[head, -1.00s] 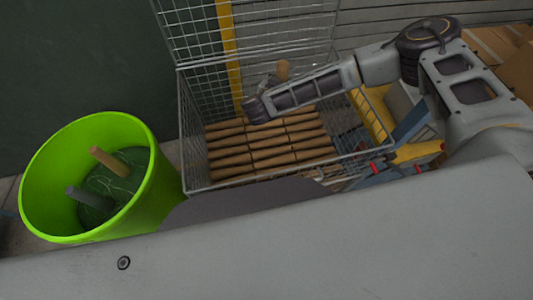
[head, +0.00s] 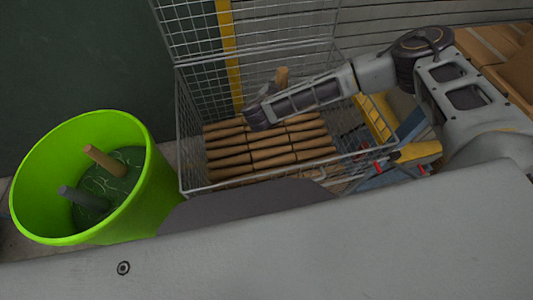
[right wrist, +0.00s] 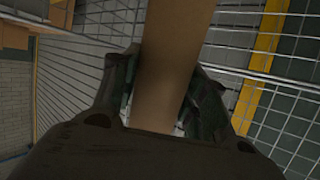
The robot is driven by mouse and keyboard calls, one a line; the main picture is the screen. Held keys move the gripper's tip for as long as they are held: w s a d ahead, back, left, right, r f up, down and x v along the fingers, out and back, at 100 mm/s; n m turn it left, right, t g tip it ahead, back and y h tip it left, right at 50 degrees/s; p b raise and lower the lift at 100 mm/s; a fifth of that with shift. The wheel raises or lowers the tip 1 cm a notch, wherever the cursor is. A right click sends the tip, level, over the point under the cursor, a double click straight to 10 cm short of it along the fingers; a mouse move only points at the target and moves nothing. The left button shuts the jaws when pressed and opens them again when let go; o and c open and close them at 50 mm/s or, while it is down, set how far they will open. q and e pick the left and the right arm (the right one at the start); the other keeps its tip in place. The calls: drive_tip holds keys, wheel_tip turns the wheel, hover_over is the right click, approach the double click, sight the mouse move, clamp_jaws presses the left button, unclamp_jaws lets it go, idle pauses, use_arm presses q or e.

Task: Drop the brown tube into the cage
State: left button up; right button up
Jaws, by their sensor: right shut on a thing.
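The wire cage (head: 186,150) stands in the middle of the head view with its lid open against the wall. Rows of brown tubes (head: 265,148) lie inside it. My right gripper (head: 270,92) is above the cage. It is shut on a brown tube (head: 282,75), whose end sticks up beyond the gripper. In the right wrist view the held brown tube (right wrist: 172,60) runs up between the fingers (right wrist: 160,100). The tube's lower end is hidden by the gripper in the head view. My left gripper is not in view.
A green bucket (head: 160,190) stands left of the cage, holding a brown tube (head: 105,160) and a grey tube (head: 85,198). A yellow and blue thing (head: 405,155) stands right of the cage. Cardboard boxes (head: 515,70) are at the far right.

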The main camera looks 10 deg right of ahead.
drive_tip(key=o, duration=0.9)
drive_tip(key=shift+o, duration=0.7)
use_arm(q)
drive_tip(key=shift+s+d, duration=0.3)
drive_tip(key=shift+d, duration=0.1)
use_arm(e)
drive_tip(key=shift+s+a, duration=0.1)
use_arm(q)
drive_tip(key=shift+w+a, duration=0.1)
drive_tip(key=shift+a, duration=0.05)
use_arm(e)
drive_tip(key=v, duration=1.1)
drive_tip(key=shift+s+r, duration=0.25)
drive_tip(key=shift+s, duration=0.05)
drive_tip(key=shift+a, duration=0.15)
use_arm(q)
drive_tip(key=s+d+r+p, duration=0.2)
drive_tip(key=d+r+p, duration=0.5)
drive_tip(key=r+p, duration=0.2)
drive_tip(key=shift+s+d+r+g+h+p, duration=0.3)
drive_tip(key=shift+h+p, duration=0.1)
drive_tip(key=shift+p, duration=0.15)
use_arm(e)
wheel_tip(320, 180, up, 10)
